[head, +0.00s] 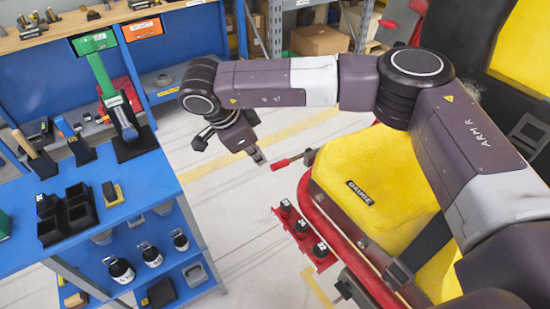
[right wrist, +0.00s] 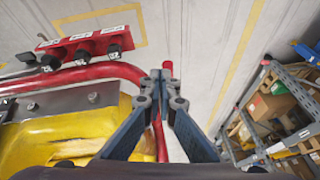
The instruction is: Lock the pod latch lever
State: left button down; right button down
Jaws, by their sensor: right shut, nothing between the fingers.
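The latch lever (head: 280,164) has a red handle on a dark pivot (head: 310,157) and sticks out to the left from the edge of the yellow pod seat (head: 375,180). My right gripper (head: 260,157) is shut and empty, with its fingertips close to the handle's free end. In the right wrist view the shut fingertips (right wrist: 162,80) have a red tip (right wrist: 168,67) just beyond them, probably the lever's. I cannot tell whether they touch it. A red strip also shows between the finger links. My left gripper is not in view.
A red tube (head: 330,229) runs along the seat's edge, beside a red block with black knobs (head: 304,237). A blue workbench (head: 130,188) with tools stands at left. Shelving with cardboard boxes (head: 318,40) stands at the back. The floor between bench and seat is clear.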

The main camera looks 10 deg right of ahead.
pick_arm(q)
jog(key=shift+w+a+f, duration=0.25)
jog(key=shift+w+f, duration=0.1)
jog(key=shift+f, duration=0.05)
pick_arm(e)
jog(key=a, duration=0.1)
jog(key=s+a+r, duration=0.1)
jog(key=a, duration=0.1)
jog(key=shift+s+a+r, duration=0.1)
jog(key=shift+a+r, duration=0.05)
jog(key=shift+a, duration=0.05)
